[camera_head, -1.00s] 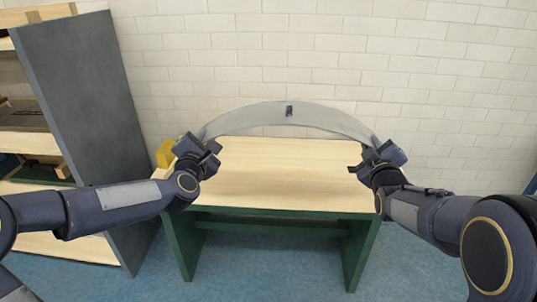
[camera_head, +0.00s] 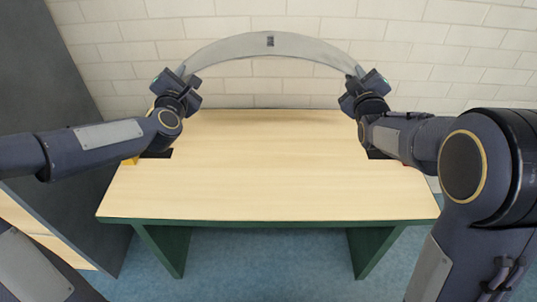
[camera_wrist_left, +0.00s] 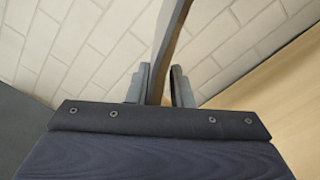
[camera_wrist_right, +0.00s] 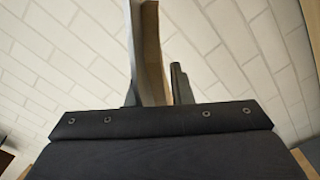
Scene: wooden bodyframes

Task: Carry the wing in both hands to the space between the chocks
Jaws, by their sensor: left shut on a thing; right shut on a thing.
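The wing (camera_head: 235,46) is a long, grey, arched piece with a small dark mark near its middle. It is held up above the far side of the table, arch upward, in front of the wall. My left gripper (camera_head: 184,80) is shut on its left end, and my right gripper (camera_head: 355,80) is shut on its right end. The wing also shows between the fingers in the left wrist view (camera_wrist_left: 167,45) and the right wrist view (camera_wrist_right: 149,50). Dark pieces, possibly the chocks, show partly behind my arms at the table's left (camera_head: 156,154) and right (camera_head: 377,154).
The wooden table (camera_head: 265,185) with green legs has a wide bare top between my arms. A bit of yellow (camera_head: 130,161) shows at its left edge, mostly hidden. A tall grey shelf side (camera_head: 55,130) stands at the left. A white brick wall (camera_head: 270,82) is behind.

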